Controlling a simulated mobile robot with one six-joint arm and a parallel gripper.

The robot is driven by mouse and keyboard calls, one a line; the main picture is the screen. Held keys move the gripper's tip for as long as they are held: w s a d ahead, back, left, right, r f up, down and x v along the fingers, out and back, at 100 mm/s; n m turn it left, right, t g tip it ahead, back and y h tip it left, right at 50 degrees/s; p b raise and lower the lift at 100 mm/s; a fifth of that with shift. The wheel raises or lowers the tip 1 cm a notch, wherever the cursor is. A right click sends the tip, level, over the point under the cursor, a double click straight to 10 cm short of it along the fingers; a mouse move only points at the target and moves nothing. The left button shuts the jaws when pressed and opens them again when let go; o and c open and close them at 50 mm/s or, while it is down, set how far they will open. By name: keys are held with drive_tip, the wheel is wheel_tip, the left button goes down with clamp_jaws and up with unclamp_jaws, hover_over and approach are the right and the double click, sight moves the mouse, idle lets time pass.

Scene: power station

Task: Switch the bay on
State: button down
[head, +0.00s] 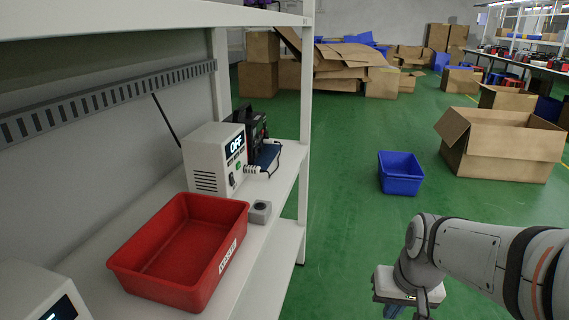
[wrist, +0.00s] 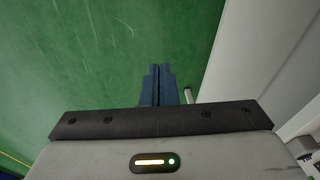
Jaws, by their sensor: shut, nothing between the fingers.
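A white power unit (head: 213,158) stands on the white shelf bench (head: 262,226) at left centre in the head view. Its dark display (head: 235,146) reads OFF. A dark switch (head: 231,181) and a small green spot sit on its front below the display. A small grey box (head: 260,211) with a round dark top sits on the bench in front of it. My gripper (wrist: 157,75) shows blue fingers shut together with nothing between them, over green floor in the wrist view. In the head view my gripper is at the bottom right, away from the bench, its fingertips largely cut off.
A red bin (head: 160,268) stands on the bench left of the grey box. A black device (head: 253,125) with a cable stands behind the power unit. Another white unit (head: 32,290) is at bottom left. A shelf post (head: 306,90) rises at the bench edge. A blue bin (head: 400,174) and cardboard boxes (head: 500,145) are on the floor.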

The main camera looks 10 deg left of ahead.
sight(232, 179)
drive_tip(key=w+a+r+t+y+p, duration=0.1)
drive_tip(key=w+a+r+y+p, duration=0.1)
drive_tip(key=w+a+r+p, duration=1.15)
drive_tip(key=w+a+r+t+y+p, duration=0.1)
drive_tip(key=w+a+p, duration=0.3)
drive_tip(key=w+a, duration=0.2)
drive_tip(key=w+a+r+t+y+p, duration=0.1)
drive_tip(key=w+a+p, duration=0.4)
drive_tip(key=a, duration=0.6)
drive_tip(key=shift+w+a+r, duration=0.15)
drive_tip(key=shift+w+a, duration=0.1)
drive_tip(key=shift+w, duration=0.5)
drive_tip(key=p+x, duration=0.1)
drive_tip(key=x, duration=0.9)
drive_tip(key=a+p, duration=0.1)
drive_tip(key=a, duration=0.1)
drive_tip(key=shift+w+a+p, duration=0.1)
drive_tip(key=shift+a+p, duration=0.25)
drive_tip(key=shift+a, duration=0.65)
drive_tip(key=shift+f, duration=0.25)
